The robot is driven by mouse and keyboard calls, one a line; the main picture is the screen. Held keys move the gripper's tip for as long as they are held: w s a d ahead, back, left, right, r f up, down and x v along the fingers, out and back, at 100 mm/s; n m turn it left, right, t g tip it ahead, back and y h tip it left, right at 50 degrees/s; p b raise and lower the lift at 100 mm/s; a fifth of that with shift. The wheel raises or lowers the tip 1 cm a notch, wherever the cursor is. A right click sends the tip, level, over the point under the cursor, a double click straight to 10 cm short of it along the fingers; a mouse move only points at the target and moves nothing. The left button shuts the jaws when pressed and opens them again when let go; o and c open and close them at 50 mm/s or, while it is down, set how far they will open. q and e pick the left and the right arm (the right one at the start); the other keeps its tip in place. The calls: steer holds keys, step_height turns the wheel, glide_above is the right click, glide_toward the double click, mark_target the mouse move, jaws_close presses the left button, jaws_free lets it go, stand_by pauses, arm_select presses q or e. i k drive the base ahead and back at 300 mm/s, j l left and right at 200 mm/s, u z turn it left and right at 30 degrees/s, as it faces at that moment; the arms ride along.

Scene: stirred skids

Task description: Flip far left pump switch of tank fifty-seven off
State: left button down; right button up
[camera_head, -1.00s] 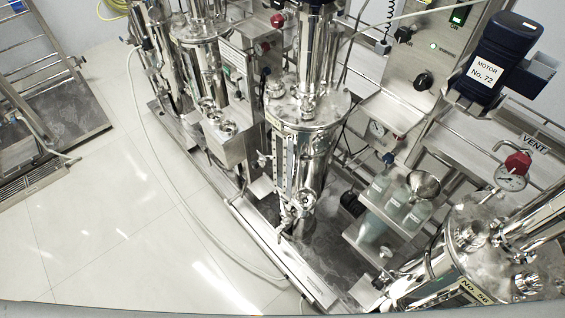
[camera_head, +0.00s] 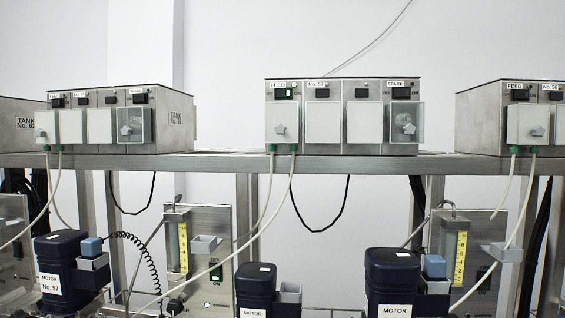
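A steel pump box (camera_head: 341,115) labelled No. 57 stands on the shelf in the middle of the head view. Its far left switch (camera_head: 284,93), under a FEED label, shows green light. Three more dark switches sit to its right, and the rightmost is labelled SPARE (camera_head: 398,92). Below the FEED switch is a pale pump head (camera_head: 283,126) with a grey knob, and green fittings with two pale tubes hang under it. Neither of my grippers is in view.
A similar pump box (camera_head: 181,118) stands to the left and one marked No. 56 (camera_head: 513,118) to the right. The steel shelf (camera_head: 225,163) runs under them. The space before the boxes looks clear.

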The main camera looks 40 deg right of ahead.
mark_target(280, 93)
steer(key=z, duration=1.15)
steer(key=k, duration=0.1)
steer(key=u, duration=0.05)
